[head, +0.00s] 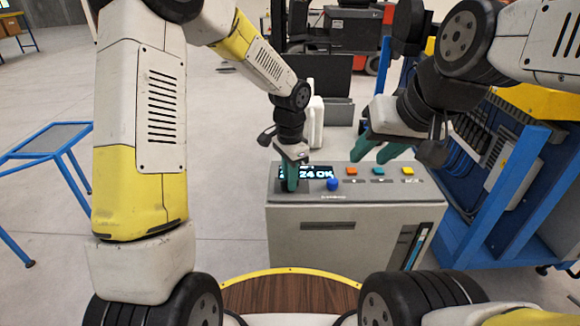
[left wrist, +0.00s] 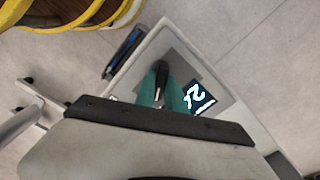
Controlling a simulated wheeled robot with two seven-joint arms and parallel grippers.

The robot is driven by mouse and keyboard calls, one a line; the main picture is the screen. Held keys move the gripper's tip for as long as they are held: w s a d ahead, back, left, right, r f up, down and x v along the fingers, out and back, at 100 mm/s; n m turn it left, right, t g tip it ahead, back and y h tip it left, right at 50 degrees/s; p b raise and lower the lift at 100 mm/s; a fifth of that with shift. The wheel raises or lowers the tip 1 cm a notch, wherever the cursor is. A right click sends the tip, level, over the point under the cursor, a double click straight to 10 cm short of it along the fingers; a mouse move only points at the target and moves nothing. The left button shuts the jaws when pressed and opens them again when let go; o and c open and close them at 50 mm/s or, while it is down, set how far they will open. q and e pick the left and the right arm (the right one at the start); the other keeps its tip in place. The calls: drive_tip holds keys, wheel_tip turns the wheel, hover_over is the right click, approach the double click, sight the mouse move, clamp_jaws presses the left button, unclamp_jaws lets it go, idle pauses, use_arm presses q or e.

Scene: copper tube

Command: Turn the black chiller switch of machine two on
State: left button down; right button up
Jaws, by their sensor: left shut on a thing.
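A grey machine (head: 355,230) stands in front of me with a sloped control top and a lit display (head: 320,173) partly covered by my left gripper. My left gripper (head: 291,180) reaches down to the left end of the top, its teal fingers closed. In the left wrist view, the black switch (left wrist: 161,76) shows between the fingertips of my left gripper (left wrist: 158,90), on a dark panel beside the display (left wrist: 198,98). In the head view the gripper hides the switch. My right gripper (head: 377,147) hangs empty above the back of the machine, its teal fingers apart.
A blue knob (head: 333,184) and orange (head: 351,170), teal (head: 378,171) and yellow (head: 408,170) buttons sit right of my left gripper. A blue rack (head: 510,180) stands close at the right. A blue-framed table (head: 50,140) is at the left, with free floor between.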

use_arm(q)
drive_tip(key=c, duration=1.4)
unclamp_jaws()
drive_tip(key=shift+r, duration=0.1)
wheel_tip(320, 180, up, 8)
drive_tip(key=shift+f, duration=0.15)
